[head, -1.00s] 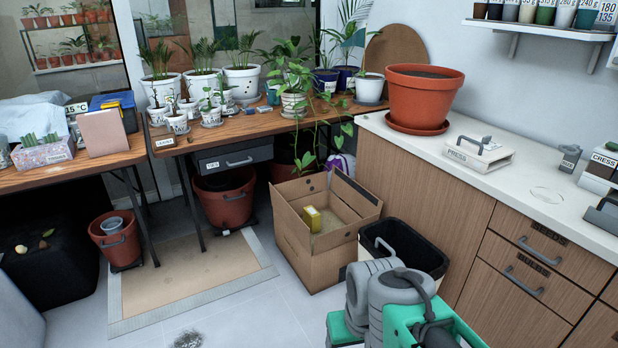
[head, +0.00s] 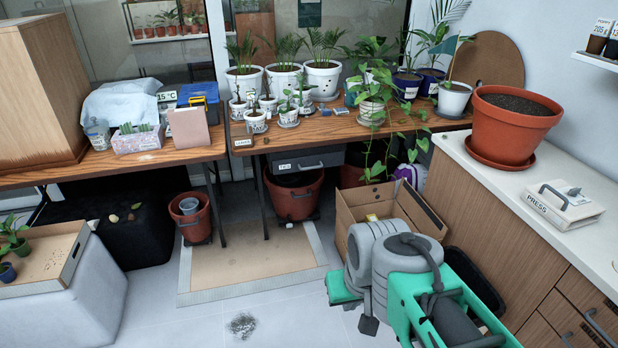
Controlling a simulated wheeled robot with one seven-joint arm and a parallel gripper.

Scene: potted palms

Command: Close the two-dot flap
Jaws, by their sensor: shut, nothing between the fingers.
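An open cardboard box (head: 352,212) stands on the floor at the right end of the wooden table, in the head view. Its right flap (head: 424,214) stands out and slopes toward the cabinet. A small yellow item (head: 372,217) shows inside. My grey and green arm covers the box's front and lower part, so any near flap is hidden.
A black bin (head: 474,285) stands behind my arm, against the wooden cabinet (head: 490,215). A mat (head: 250,265) lies on the floor left of the box. A grey block (head: 70,290) bearing a cardboard tray (head: 62,268) is at the lower left.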

